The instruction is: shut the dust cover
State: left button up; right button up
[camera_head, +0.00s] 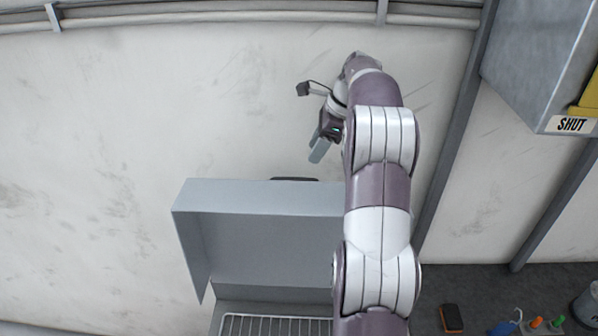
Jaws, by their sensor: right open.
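The dust cover (262,240) is a pale grey lid. It stands raised, tilted up over a base with a wire rack (272,325) at the bottom of the view. A dark handle (294,179) sits at its top edge. My right gripper (318,151) shows above and just right of the handle, apart from it in the picture, with its fingers pointing down and left. It is open and I see nothing in it. My right arm hides the right part of the cover. My left gripper is not in view.
A grey wall box (540,65) with a "SHUT" label (572,124) hangs at the upper right. A black-and-orange device (451,318), a blue item (503,327) and small coloured pieces lie on the dark surface at the lower right. A stained pale wall stands behind.

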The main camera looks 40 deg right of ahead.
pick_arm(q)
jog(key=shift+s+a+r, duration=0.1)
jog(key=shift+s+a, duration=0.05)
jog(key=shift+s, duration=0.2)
pick_arm(e)
jog(key=v, duration=1)
jog(key=shift+r, duration=0.2)
jog(key=shift+s, duration=0.1)
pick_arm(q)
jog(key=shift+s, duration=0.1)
pick_arm(e)
jog(key=shift+s+a, duration=0.1)
jog(key=shift+a, duration=0.05)
jog(key=s+d+r, duration=0.1)
jog(key=s+d, duration=0.7)
jog(key=s, duration=0.1)
jog(key=shift+s, duration=0.2)
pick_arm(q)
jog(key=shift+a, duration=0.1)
